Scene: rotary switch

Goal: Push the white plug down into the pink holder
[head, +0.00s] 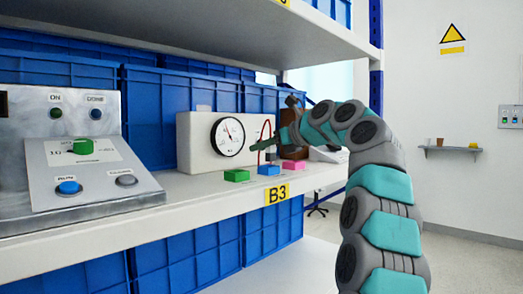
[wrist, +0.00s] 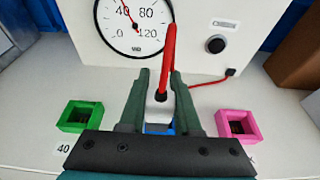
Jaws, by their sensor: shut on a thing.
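The white plug (wrist: 158,108) with a thick red cable (wrist: 169,60) is between the fingers of my gripper (wrist: 161,88), which is shut on it. The plug is at the blue holder (wrist: 160,128), which shows partly behind the fingers; I cannot tell whether its lower end is inside. In the head view the blue holder (head: 268,169) is just below my gripper (head: 262,146). The pink holder (wrist: 238,124) is a square with a dark, empty-looking opening, right of my gripper. It also shows in the head view (head: 293,165).
A green holder (wrist: 81,116) stands at the left. A white gauge box (head: 190,146) with a dial stands behind the holders. A grey switch panel (head: 90,185) is at the far left of the shelf (head: 200,196). A brown box (wrist: 296,52) is at the right.

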